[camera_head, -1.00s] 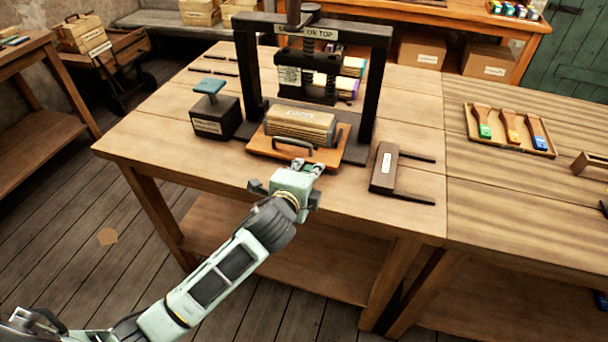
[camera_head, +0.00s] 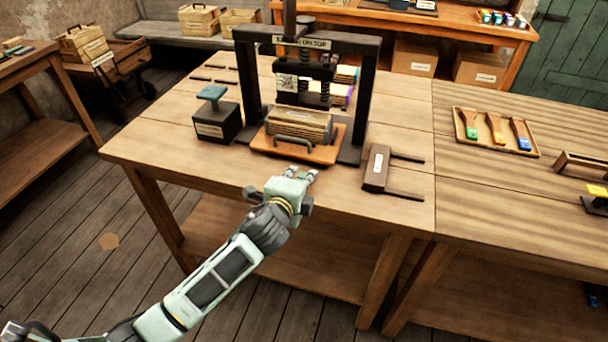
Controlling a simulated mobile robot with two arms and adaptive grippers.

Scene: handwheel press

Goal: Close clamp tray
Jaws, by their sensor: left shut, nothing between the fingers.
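The clamp tray is an orange-brown board (camera_head: 322,156) with a dark bar handle (camera_head: 293,142) at its front. It lies at the foot of the black press frame (camera_head: 365,90), between the uprights, with its front part sticking out toward me. A pale layered block (camera_head: 300,122) with a label rests on it. My left gripper (camera_head: 303,173) is shut and empty over the table's front part. It is just in front of the tray, apart from the handle. My right gripper is not in view.
A black block with a blue-topped knob (camera_head: 212,115) stands left of the press. A dark block with two prongs (camera_head: 377,168) lies to its right. A tray of brushes (camera_head: 458,130) is farther right. The table's front left is clear.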

